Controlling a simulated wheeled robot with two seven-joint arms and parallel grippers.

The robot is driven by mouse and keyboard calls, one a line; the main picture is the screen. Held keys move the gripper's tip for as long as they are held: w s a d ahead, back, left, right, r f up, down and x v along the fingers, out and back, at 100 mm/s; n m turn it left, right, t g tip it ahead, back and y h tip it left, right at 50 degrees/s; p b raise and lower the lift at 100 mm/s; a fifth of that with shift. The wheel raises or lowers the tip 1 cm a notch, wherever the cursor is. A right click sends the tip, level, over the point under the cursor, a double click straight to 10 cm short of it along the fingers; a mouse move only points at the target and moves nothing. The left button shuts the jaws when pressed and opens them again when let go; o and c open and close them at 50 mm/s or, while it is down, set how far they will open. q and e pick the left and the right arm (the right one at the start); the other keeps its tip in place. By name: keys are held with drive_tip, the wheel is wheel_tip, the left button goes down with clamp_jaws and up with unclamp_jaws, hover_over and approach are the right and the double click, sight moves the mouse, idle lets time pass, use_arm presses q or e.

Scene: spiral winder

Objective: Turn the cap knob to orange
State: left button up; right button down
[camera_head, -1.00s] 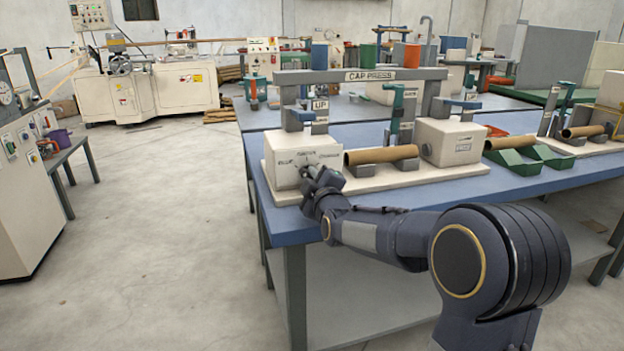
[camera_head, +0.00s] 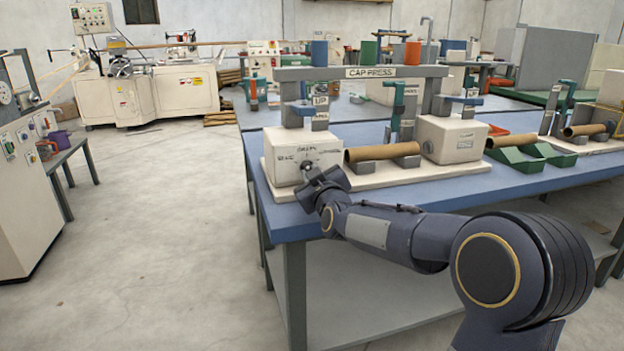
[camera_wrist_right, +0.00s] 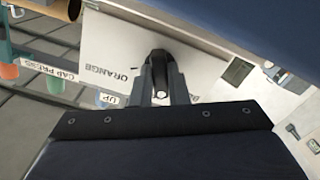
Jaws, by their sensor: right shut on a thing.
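The cap press (camera_head: 395,73) stands on the blue table. Its cream box (camera_head: 283,172) at the left end carries the cap knob and small printed colour labels. My right gripper (camera_head: 312,178) is at the front face of this box. In the right wrist view my right gripper (camera_wrist_right: 162,82) is shut on the dark cap knob (camera_wrist_right: 161,62), with a finger on each side. The word ORANGE shows upside down beside the knob. The fingers partly hide the knob, and I cannot tell which label it points to. My left gripper is out of view.
A brown tube (camera_head: 382,152) lies on grey supports just right of the box. A second cream box (camera_head: 450,139) and a green tray (camera_head: 530,153) stand further right on the table (camera_head: 400,199).

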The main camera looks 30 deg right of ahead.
drive_tip(key=m+b, duration=0.1)
drive_tip(key=m, duration=0.3)
drive_tip(key=shift+f+m+b, duration=0.1)
drive_tip(key=shift+m+b, duration=0.25)
drive_tip(key=shift+m, duration=0.05)
drive_tip(key=m+b, duration=0.1)
drive_tip(key=m, duration=0.3)
drive_tip(key=shift+b, duration=0.35)
drive_tip(key=m+b, duration=0.1)
drive_tip(key=m, duration=0.4)
drive_tip(key=shift+b, duration=0.3)
drive_tip(key=shift+m+b, duration=0.5)
drive_tip(key=shift+m, duration=1.1)
drive_tip(key=c, duration=1.4)
unclamp_jaws()
